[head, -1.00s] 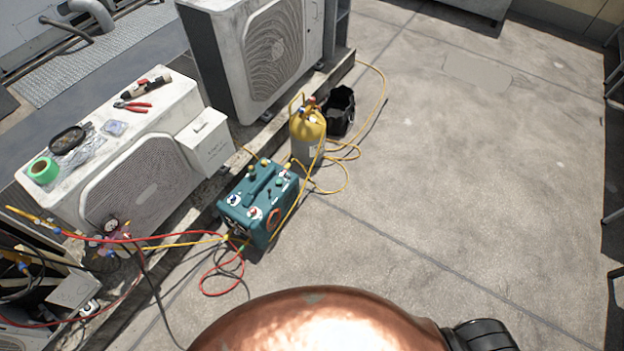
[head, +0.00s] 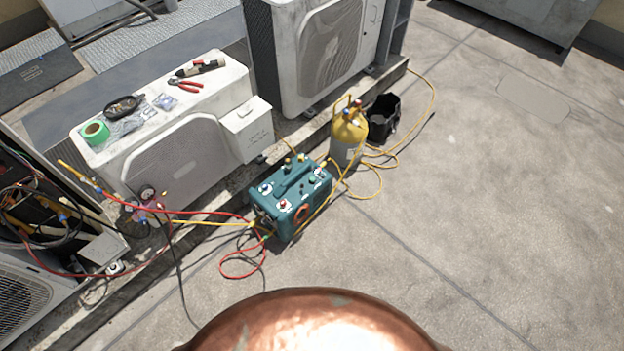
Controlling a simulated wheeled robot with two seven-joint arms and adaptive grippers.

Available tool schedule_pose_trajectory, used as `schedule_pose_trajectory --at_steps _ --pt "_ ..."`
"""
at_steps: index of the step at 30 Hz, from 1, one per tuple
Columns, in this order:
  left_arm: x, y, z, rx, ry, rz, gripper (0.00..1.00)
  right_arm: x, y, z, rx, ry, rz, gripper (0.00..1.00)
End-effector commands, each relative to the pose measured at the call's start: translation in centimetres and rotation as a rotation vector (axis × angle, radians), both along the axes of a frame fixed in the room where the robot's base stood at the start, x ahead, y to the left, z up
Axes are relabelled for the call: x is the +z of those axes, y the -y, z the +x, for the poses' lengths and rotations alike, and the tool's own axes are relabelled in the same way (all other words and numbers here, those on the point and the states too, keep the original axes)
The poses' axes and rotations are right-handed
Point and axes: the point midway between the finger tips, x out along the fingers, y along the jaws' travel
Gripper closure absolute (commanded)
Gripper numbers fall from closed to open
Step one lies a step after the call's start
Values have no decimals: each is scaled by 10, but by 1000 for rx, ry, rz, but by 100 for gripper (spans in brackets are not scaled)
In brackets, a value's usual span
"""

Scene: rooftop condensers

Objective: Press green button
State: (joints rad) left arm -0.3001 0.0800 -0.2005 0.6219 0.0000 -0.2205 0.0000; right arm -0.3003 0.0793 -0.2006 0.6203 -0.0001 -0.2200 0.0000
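A teal recovery machine (head: 290,197) stands on the ground in the middle of the head view, beside the condenser plinth. Its top and front carry a handle and several small round knobs and gauges. A red knob (head: 282,204) shows on its front edge. The controls are too small to tell which one is the green button. Neither of my grippers is in view.
A yellow tank (head: 349,133) and a black bucket (head: 383,113) stand behind the machine. Red and yellow hoses lie around it. Condenser units (head: 180,160) line the left. Open concrete (head: 470,200) lies to the right.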

Motion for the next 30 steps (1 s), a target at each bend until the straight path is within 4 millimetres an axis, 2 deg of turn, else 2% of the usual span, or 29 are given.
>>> schedule_pose_trajectory --at_steps 2,17,30 --pt "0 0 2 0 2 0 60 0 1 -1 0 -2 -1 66" --pt "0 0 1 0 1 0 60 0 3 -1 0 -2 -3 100" --pt "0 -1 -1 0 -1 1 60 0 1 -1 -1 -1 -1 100"
